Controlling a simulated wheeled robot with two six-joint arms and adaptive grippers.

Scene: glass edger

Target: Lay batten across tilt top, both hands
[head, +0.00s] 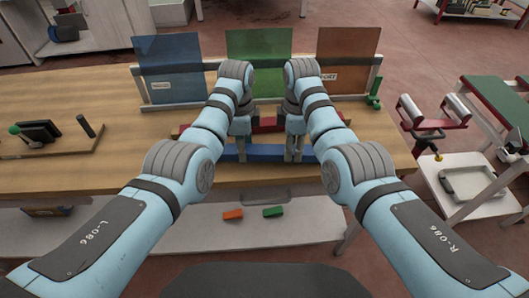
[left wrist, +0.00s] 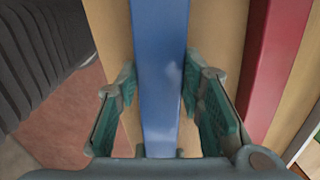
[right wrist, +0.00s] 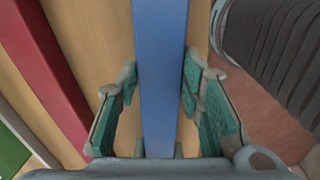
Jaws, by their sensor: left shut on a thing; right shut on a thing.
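The batten appears to be the long blue bar (head: 266,152) along the front edge of the wooden bench. My left gripper (head: 241,152) is shut on its left part and my right gripper (head: 293,152) on its right part. In the left wrist view the blue bar (left wrist: 161,70) runs between the finger pads. The right wrist view shows the blue bar (right wrist: 161,70) between the pads too. Whether the bar touches the bench is unclear. A green slanted top with red edges (head: 502,101), likely the tilt top, stands at the right, apart from the bench.
A red bar (head: 265,124) lies behind the blue one. Blue (head: 168,62), green (head: 259,55) and orange (head: 347,58) panels stand at the bench's back. A roller stand (head: 428,124) is right of the bench. Orange (head: 233,214) and green (head: 273,211) blocks lie below.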

